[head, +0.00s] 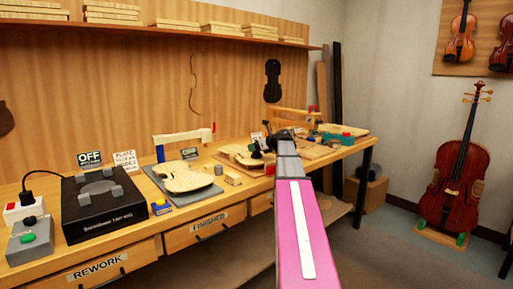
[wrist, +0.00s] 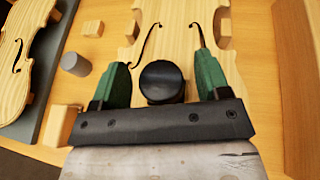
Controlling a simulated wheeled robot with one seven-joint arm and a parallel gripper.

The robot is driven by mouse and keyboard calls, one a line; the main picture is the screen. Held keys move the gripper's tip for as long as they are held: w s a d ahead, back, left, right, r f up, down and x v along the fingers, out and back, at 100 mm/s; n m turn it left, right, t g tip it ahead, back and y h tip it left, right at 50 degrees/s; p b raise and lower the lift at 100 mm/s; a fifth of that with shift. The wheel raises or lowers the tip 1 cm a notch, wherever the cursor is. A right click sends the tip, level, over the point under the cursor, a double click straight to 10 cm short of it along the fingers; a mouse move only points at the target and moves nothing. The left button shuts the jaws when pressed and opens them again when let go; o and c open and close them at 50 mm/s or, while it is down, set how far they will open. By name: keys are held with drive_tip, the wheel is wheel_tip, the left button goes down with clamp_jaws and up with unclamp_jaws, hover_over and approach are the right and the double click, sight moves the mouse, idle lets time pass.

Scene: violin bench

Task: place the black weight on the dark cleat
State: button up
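The black weight (wrist: 162,80) is a round, dark cylinder in the wrist view. It sits between the two green fingers of my gripper (wrist: 162,82), with a narrow gap visible on each side, so the gripper looks open around it. A pale violin plate (wrist: 172,30) with dark f-holes lies below the weight. I cannot tell whether the weight touches the plate. In the head view my gripper (head: 258,148) is over the plate (head: 238,156) at mid-bench, small and partly covered by my arm. I cannot make out the dark cleat; it may be hidden.
A grey cylinder (wrist: 76,64) and small wooden blocks (wrist: 92,28) stand left of my gripper. Another pale plate (head: 184,177) lies on a grey mat further left. A black device (head: 102,207) marked OFF and small signs occupy the left bench. A cello (head: 455,185) stands at right.

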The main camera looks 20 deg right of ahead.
drive_tip(key=shift+r, duration=0.1)
drive_tip(key=v, duration=1.2)
drive_tip(key=shift+s+a, duration=0.1)
